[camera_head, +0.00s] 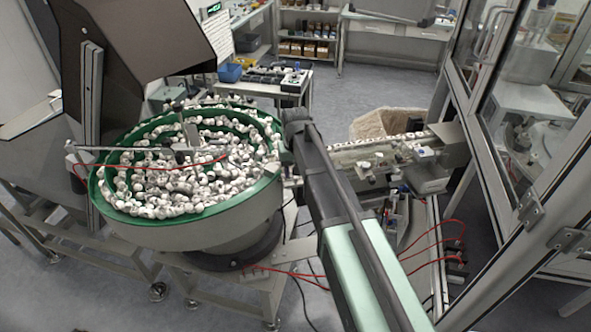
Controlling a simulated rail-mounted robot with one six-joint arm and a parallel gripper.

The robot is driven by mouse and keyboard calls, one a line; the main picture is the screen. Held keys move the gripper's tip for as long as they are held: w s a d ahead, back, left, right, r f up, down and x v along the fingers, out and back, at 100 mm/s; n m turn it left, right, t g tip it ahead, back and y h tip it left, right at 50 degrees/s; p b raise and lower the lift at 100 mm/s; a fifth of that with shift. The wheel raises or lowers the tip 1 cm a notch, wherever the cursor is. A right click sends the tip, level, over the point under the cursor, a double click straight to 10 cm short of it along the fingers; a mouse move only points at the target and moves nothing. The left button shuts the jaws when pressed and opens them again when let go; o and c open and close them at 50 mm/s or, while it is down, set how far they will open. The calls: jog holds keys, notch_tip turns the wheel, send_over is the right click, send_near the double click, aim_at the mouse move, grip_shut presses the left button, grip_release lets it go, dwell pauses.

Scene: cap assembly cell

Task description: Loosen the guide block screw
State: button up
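The metal feeding track (345,154) runs from the bowl's right side towards the glazed cabinet. Small blocks and fittings (366,168) with dark knob-like parts sit on it. They are too small for me to tell which is the guide block or its screw. My arm, pale green and dark, reaches up from the bottom right and ends in a dark joint between the bowl and the track. My gripper is not visible; it is hidden behind or below the arm. I cannot see it touching anything.
A green-rimmed feeder bowl (107,203) full of white caps stands on the left under a dark hopper (150,38). The open glass door frame (535,215) stands close on the right. Red hoses (440,255) hang below the track. A bench (262,88) stands behind.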

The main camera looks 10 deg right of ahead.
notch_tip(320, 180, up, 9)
jog(key=p, duration=0.7)
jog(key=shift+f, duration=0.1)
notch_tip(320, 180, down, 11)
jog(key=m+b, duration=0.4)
jog(key=b, duration=0.6)
jog(key=shift+b, duration=0.35)
